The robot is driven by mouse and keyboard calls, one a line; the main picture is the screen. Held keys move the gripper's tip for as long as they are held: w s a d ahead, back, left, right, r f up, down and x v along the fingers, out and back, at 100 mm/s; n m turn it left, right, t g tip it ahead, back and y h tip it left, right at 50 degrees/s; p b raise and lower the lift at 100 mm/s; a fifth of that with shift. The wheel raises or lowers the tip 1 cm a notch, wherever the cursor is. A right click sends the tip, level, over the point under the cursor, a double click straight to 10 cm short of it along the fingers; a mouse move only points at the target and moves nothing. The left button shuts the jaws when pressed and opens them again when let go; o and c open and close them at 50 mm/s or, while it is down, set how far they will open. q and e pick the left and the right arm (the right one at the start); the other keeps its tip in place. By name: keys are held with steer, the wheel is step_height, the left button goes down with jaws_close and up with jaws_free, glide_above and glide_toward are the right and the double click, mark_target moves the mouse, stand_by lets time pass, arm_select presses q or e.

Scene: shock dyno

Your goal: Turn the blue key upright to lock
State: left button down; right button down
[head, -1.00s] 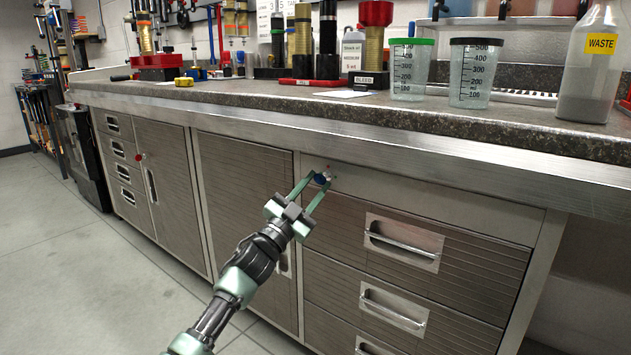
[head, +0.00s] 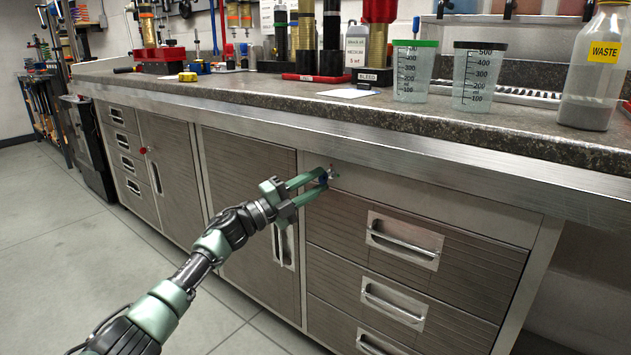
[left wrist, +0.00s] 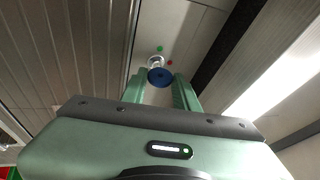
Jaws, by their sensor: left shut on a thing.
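The blue key (head: 323,179) sits in a lock on the bench's front panel, just above the top drawer at its left end. In the left wrist view the key's round blue head (left wrist: 160,77) shows between my fingertips, in front of a silver lock barrel (left wrist: 155,61). A green dot (left wrist: 160,48) and a red dot (left wrist: 170,62) mark the panel beside the lock. My left gripper (head: 324,178) is shut on the blue key. The fingers hide part of it in the head view, and its exact angle is unclear. My right gripper is not in view.
The bench edge (head: 400,150) overhangs just above the lock. Drawers with a handle (head: 404,240) lie below right, a cabinet door handle (head: 284,247) to the left. A red knob (head: 144,150) is on the far cabinet. Cups and bottles stand on top.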

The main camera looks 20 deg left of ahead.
arm_select(q)
steer(key=shift+m+g, duration=0.4)
steer(key=shift+m, duration=0.3)
steer(key=c, duration=1.1)
jaws_free()
steer(key=shift+o, duration=0.2)
steer(key=p+v, duration=0.2)
steer(key=v, duration=0.6)
steer(key=shift+w, duration=0.1)
